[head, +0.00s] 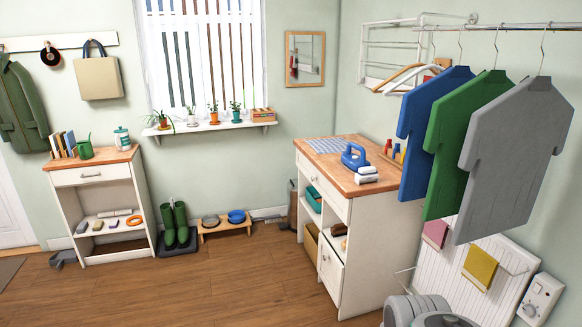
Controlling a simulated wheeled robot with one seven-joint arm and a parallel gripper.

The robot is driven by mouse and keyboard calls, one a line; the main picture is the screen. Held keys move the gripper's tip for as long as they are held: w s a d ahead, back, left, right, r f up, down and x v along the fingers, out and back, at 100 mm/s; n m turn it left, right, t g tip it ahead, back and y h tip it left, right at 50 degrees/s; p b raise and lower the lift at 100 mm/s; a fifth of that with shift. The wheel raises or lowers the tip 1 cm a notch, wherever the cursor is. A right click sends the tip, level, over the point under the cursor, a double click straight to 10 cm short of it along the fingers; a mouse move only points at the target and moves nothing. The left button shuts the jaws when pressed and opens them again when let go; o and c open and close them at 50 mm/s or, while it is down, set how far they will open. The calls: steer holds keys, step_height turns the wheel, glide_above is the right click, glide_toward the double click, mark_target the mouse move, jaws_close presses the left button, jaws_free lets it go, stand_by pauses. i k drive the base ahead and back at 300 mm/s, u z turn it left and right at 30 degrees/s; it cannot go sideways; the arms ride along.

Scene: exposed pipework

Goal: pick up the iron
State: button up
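A blue iron (352,156) stands on the wooden top of the white cabinet (346,177) right of the middle. Its handle loop shows at the upper part. A small white object (366,174) lies in front of it, close to or touching it. A blue checked cloth (325,145) lies on the same top, to the left of and behind the iron.
Blue, green and grey shirts (512,155) hang from a rail just right of the cabinet. Small coloured bottles (396,152) stand at the cabinet's back. A white radiator (465,262) is on the right wall. Wooden floor (235,285) in front of the cabinet is clear.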

mark_target(352, 162)
steer(key=u, duration=0.8)
steer(key=i, duration=3.3)
steer(key=z, duration=1.15)
steer(key=i, duration=0.65)
steer(key=z, duration=0.25)
